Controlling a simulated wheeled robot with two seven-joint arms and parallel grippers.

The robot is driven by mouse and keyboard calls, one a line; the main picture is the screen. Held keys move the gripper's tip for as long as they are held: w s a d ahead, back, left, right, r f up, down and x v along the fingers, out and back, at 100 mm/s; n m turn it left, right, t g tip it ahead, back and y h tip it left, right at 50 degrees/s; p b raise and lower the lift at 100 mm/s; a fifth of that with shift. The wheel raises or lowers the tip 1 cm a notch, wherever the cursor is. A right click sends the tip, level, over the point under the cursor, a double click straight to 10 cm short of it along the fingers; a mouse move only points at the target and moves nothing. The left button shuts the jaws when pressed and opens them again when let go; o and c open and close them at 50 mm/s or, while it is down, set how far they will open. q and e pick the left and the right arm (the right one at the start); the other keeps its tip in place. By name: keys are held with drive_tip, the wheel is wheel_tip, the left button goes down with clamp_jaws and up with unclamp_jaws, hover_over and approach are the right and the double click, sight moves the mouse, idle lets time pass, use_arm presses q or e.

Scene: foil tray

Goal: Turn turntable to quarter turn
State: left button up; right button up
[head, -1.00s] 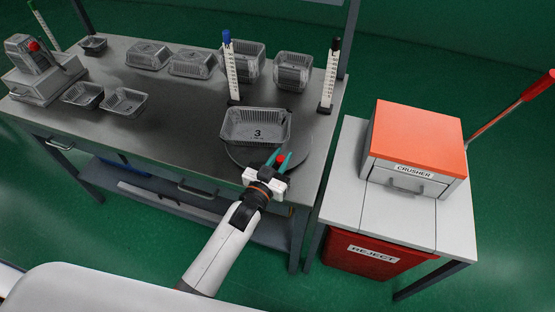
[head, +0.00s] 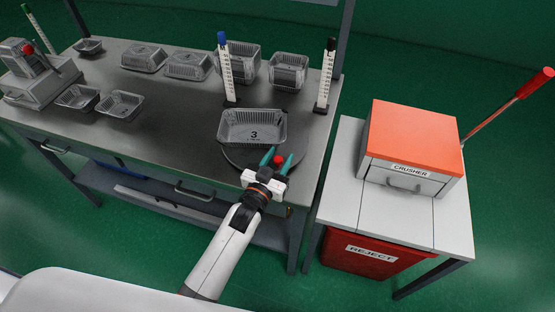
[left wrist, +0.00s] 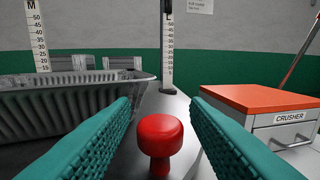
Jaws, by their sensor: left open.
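The dark round turntable (head: 236,156) lies near the front right of the steel table. A foil tray marked 3 (head: 253,127) sits on it. A red knob (head: 278,160) stands at the turntable's right front; it also shows in the left wrist view (left wrist: 160,137). My left gripper (head: 277,158) is open, its teal fingers on either side of the knob. In the left wrist view my left gripper (left wrist: 160,125) shows a gap between each finger and the knob, and the tray (left wrist: 60,105) is at left. My right gripper is not in view.
Rulers with a blue top (head: 227,75) and a black top (head: 325,75) stand behind the tray. Several foil trays are along the table. An orange-topped crusher (head: 412,140) and a red reject bin (head: 365,253) are at right.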

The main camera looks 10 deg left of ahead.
use_arm(q)
drive_tip(key=b+v, duration=0.1)
drive_tip(key=v, duration=1.1)
